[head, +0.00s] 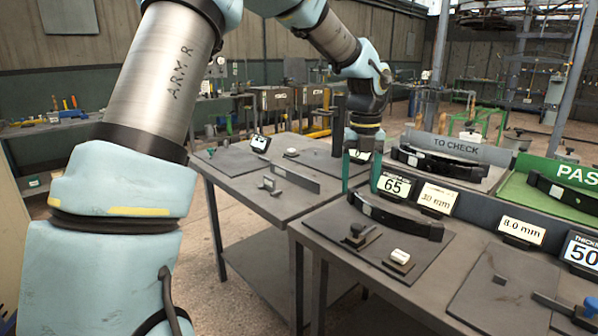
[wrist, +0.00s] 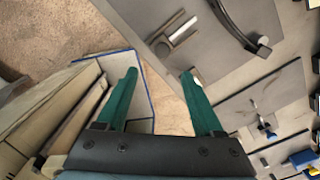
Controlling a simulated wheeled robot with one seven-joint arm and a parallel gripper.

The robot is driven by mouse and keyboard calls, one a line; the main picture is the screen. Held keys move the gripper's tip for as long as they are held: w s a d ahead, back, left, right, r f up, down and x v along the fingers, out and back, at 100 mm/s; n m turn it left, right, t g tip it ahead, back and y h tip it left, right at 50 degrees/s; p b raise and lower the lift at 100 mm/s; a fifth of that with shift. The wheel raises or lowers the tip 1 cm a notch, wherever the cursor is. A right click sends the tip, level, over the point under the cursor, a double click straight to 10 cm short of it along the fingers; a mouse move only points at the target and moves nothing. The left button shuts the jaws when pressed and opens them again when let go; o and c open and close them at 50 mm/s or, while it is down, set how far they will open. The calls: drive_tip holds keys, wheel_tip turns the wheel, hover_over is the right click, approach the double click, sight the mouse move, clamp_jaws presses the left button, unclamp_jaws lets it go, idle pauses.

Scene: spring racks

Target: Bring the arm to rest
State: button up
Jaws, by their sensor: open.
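My arm reaches up and over from the left of the head view, and my gripper (head: 361,186) hangs from it, pointing down. Its two green fingers are apart with nothing between them. In the wrist view my gripper (wrist: 158,75) is also open and empty, with floor and a table edge beyond the fingertips. A dark curved bar (wrist: 236,27) on a grey mat shows there beyond the fingers.
The front table (head: 318,236) holds number signs, a small white block (head: 400,255) and small fixtures. Behind it stand a grey TO CHECK tray (head: 458,145) and a green PASS tray (head: 570,171). Another table (head: 228,190) stands left. Open floor (head: 215,235) lies between my arm and the tables.

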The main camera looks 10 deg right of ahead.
drive_tip(key=a+f+n, duration=0.2)
drive_tip(key=a+n, duration=0.7)
drive_tip(key=a, duration=0.1)
drive_tip(key=a+f+n, duration=0.2)
drive_tip(key=a+n, duration=0.7)
drive_tip(key=s+a+f+n, duration=0.1)
drive_tip(key=s+a+n, duration=0.2)
drive_tip(key=a+n, duration=0.5)
drive_tip(key=s+a+f+n+t, duration=0.1)
drive_tip(key=s+a+n, duration=0.3)
drive_tip(key=a+n, duration=0.4)
drive_tip(key=n, duration=0.4)
drive_tip(key=shift+a+f+t, duration=0.15)
drive_tip(key=shift+a+t, duration=0.05)
drive_tip(key=shift+t, duration=0.1)
